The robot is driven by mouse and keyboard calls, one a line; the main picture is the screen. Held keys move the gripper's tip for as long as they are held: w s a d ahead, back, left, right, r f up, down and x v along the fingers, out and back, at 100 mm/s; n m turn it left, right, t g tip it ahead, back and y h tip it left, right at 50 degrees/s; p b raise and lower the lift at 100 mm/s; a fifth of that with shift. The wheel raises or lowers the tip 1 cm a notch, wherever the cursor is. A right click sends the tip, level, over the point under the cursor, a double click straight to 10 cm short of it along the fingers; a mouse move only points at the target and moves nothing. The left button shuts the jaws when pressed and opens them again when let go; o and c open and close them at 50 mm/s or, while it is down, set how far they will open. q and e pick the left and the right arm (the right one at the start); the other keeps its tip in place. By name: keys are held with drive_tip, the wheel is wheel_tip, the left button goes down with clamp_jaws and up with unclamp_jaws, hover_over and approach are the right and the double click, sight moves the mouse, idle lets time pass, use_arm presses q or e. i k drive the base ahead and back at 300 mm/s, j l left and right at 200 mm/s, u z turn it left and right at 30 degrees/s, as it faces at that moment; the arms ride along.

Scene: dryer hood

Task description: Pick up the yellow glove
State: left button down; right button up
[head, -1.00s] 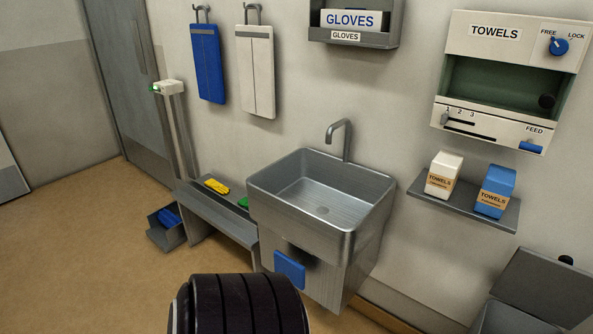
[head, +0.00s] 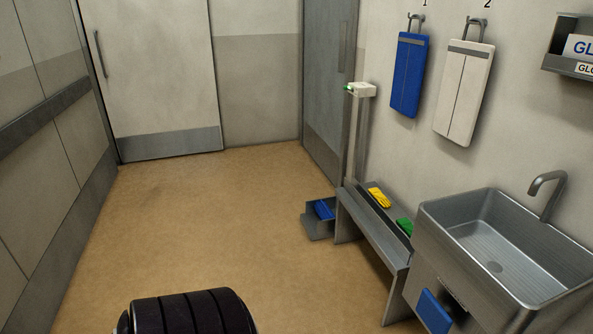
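The yellow glove (head: 379,197) lies on top of a low grey bench (head: 372,228) against the right wall, near its far end. A green item (head: 404,227), perhaps another glove, lies on the same bench closer to the sink. Neither of my grippers shows in the head view. A dark ribbed part of my own body is at the bottom edge, well apart from the bench.
A steel sink (head: 505,250) with a blue panel stands at the near end of the bench. A grey bin (head: 320,226) with blue contents sits on the floor at the far end, near a post (head: 358,135). Open tan floor (head: 215,225) fills the middle and left.

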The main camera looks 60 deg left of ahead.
sight(376, 191)
drive_tip(key=u, duration=1.45)
drive_tip(key=i+j+z, duration=0.1)
drive_tip(key=i, duration=0.2)
drive_tip(key=i+j+z, duration=0.1)
drive_tip(key=i, duration=0.2)
